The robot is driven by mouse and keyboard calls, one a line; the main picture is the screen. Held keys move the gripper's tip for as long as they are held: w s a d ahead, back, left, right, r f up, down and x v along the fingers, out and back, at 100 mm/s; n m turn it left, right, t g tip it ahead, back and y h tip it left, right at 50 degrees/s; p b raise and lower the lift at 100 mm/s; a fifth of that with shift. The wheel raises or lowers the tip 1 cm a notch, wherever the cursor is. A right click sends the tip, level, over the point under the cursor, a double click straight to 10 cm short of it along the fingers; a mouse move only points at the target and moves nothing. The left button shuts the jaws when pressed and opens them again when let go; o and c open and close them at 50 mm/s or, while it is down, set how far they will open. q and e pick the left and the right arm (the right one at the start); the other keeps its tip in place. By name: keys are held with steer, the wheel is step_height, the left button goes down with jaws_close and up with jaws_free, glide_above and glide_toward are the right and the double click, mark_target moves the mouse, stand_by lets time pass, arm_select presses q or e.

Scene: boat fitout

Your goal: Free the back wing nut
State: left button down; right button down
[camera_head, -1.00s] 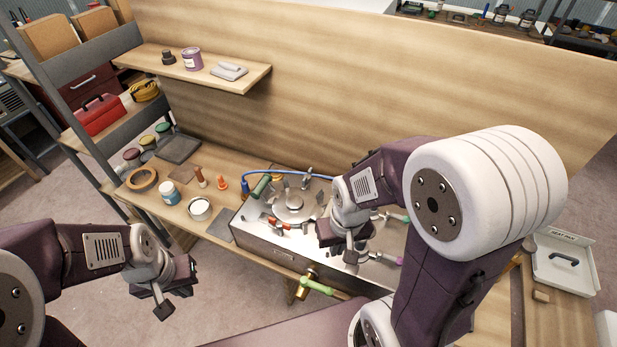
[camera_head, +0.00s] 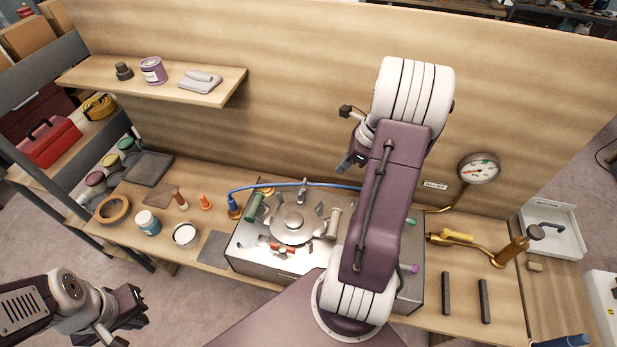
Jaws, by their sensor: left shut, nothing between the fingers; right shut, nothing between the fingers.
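A round metal lid (camera_head: 293,222) with a central knob sits on the steel box (camera_head: 250,262). Several wing-nut-like clamps stand around its rim. The back one (camera_head: 303,187) rises at the lid's far edge, near the blue hose; its exact seating is too small to tell. My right gripper (camera_head: 346,160) is shut and empty, raised above and to the right of the back wing nut, in front of the wooden back panel. My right arm hides the box's right part. My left gripper (camera_head: 122,325) is shut and empty at lower left, off the bench's front edge.
A blue hose (camera_head: 270,187) runs behind the lid. A green-handled part (camera_head: 257,208) and a pale-handled one (camera_head: 334,222) flank it. A pressure gauge (camera_head: 479,169) and brass valve (camera_head: 455,237) stand at right. Jars, tape and a cup (camera_head: 185,235) line the left bench.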

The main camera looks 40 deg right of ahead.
mark_target(303, 194)
steer(key=x, duration=1)
steer(key=shift+w+a+f+b, duration=0.1)
steer(key=shift+w+f+b, duration=0.05)
steer(key=shift+w+b, duration=0.2)
steer(key=shift+w+a+p, duration=0.6)
steer(key=shift+w+a, duration=0.15)
steer(key=shift+w, duration=0.3)
steer(key=shift+w+a, duration=0.4)
steer(key=shift+a, duration=0.05)
arm_select(q)
steer(key=shift+w+a+r, duration=0.15)
steer(key=shift+w+r, duration=0.05)
steer(key=shift+w, duration=0.2)
arm_select(e)
steer(key=shift+w, duration=0.15)
